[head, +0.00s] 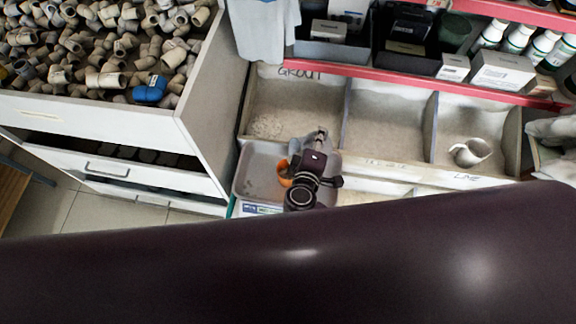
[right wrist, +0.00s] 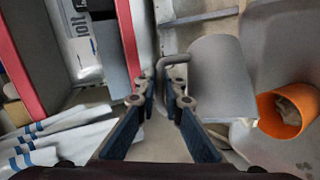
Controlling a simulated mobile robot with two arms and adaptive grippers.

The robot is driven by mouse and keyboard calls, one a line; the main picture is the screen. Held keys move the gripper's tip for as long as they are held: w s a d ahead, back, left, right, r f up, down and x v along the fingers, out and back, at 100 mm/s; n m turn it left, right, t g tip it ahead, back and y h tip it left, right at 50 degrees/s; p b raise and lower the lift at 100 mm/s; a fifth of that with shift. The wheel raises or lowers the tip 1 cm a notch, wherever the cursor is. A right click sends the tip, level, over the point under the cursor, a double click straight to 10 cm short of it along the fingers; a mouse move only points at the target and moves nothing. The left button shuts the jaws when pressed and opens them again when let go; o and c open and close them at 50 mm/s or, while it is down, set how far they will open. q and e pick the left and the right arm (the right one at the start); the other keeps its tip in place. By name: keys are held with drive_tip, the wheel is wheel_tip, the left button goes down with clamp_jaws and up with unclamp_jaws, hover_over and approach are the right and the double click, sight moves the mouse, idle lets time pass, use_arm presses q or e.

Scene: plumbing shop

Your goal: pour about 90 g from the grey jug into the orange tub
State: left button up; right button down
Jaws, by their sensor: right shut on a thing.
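The grey jug (right wrist: 222,75) shows large in the right wrist view, with its handle (right wrist: 172,66) between the fingertips. My right gripper (right wrist: 162,95) is shut on that handle. In the head view my right gripper (head: 318,142) is over the grey tray, and it mostly hides the jug. The orange tub (right wrist: 290,112) is beside the jug in the right wrist view, with some greyish material inside. In the head view only a bit of the orange tub (head: 284,174) shows beside my gripper. I cannot tell the jug's tilt or its contents. My left gripper is not in view.
A grey tray (head: 241,183) with a small label or display at its front lies under the gripper. Behind it are bins of powder, one with a pale cup (head: 470,153). A red shelf edge (head: 400,78) runs above. A drawer cabinet (head: 205,100) of pipe fittings stands left.

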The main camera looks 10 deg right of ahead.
sight(329, 143)
drive_tip(key=shift+w+d+p, duration=0.15)
drive_tip(key=shift+d+p, duration=0.2)
drive_tip(key=shift+d, duration=0.05)
drive_tip(key=d+f+y+p, duration=0.1)
drive_tip(key=w+d+f+m+g+p, duration=0.1)
drive_tip(key=d, duration=0.1)
drive_tip(key=shift+f+m+y, duration=0.25)
drive_tip(key=shift+m+y, duration=0.05)
drive_tip(key=shift+y, duration=0.1)
drive_tip(key=w+d+f+m+g+y+b, duration=0.3)
drive_tip(key=d+f+m+g+y+b, duration=0.1)
drive_tip(key=d+f+y+b, duration=0.3)
drive_tip(key=shift+w+d+f+m+y+b, duration=0.35)
drive_tip(key=shift+d+f+y, duration=0.2)
drive_tip(key=shift+d, duration=0.6)
idle(0.4)
